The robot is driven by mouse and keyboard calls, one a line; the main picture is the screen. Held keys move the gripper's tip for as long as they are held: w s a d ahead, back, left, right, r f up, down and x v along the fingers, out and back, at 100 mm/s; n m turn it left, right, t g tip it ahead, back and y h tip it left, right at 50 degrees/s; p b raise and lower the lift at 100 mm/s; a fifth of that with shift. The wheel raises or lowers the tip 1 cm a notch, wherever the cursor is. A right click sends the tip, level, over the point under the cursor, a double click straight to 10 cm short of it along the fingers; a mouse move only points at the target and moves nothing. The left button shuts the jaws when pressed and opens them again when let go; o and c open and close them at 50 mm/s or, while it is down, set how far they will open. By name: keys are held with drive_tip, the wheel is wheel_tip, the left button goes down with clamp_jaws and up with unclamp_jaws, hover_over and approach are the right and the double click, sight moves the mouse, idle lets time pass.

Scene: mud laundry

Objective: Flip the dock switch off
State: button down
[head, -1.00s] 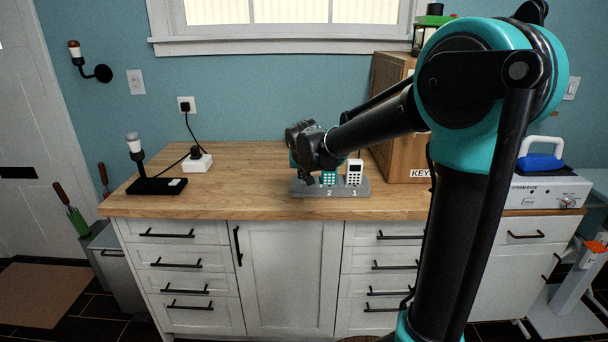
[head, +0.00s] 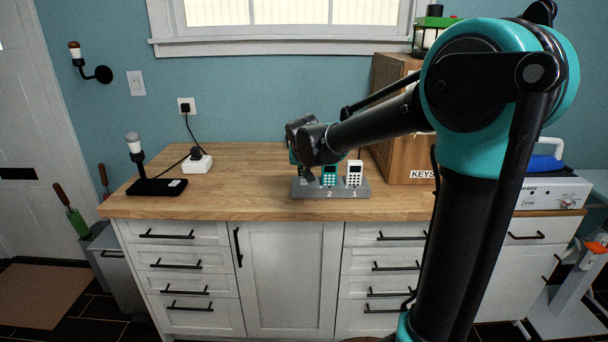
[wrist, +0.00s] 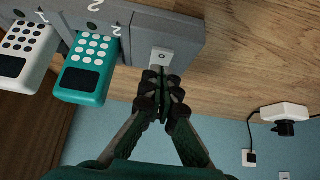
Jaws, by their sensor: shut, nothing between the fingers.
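The grey dock (head: 345,192) stands on the wooden counter, with a teal handset (head: 329,175) at number 2 and a white handset (head: 355,172) at number 1. The wrist view shows the dock's end (wrist: 190,28) and its small pale switch (wrist: 161,57), marked with a ring; its tilt is hard to tell. My gripper (wrist: 162,92) is shut and empty, its fingertips right by the switch's edge. I cannot tell whether they touch it. In the head view my gripper (head: 303,162) is over the dock's left end and hides the switch.
A box marked KEYS (head: 408,155) stands right of the dock. A white power adapter (head: 197,163) and a black lamp base (head: 157,186) are on the counter at the left. The counter between adapter and dock is clear.

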drive_tip(key=v, duration=1.2)
